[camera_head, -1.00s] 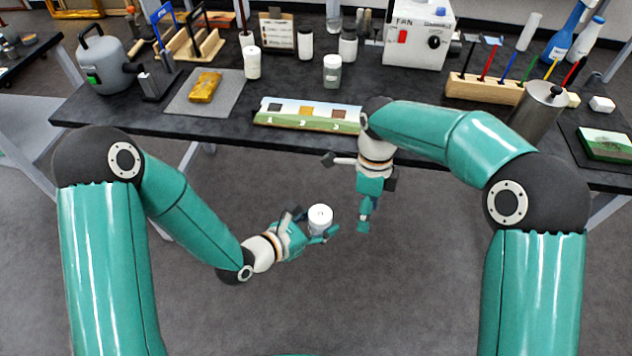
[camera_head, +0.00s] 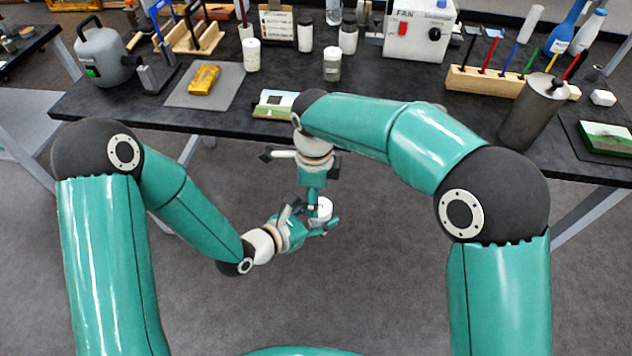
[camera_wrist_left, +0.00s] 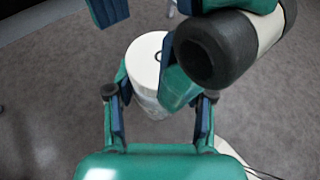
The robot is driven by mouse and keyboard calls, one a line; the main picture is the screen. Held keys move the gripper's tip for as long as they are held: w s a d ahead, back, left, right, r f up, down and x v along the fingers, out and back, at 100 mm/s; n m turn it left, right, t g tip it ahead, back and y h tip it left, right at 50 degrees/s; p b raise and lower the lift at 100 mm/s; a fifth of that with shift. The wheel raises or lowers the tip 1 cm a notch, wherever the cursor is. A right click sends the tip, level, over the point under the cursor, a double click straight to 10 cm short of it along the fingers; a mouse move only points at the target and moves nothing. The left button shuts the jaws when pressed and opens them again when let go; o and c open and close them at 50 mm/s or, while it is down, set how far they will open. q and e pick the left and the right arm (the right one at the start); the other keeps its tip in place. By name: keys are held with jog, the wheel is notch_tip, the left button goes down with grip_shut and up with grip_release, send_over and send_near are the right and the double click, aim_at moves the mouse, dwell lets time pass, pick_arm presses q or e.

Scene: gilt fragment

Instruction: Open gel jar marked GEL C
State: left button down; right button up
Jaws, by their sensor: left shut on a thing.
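A small jar with a white lid (camera_head: 324,209) is in my left gripper (camera_head: 313,222), below the front edge of the table. In the left wrist view the jar's lid (camera_wrist_left: 147,56) faces the camera, with my left fingers (camera_wrist_left: 150,100) on either side of its body. No label can be read. My right gripper (camera_head: 315,200) points down right beside and above the jar, partly covering it. In the left wrist view its fingers (camera_wrist_left: 165,10) are spread apart near the lid, empty; contact with the lid cannot be told.
Open floor lies below the grippers.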

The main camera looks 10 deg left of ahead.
jog(key=shift+f, duration=0.95)
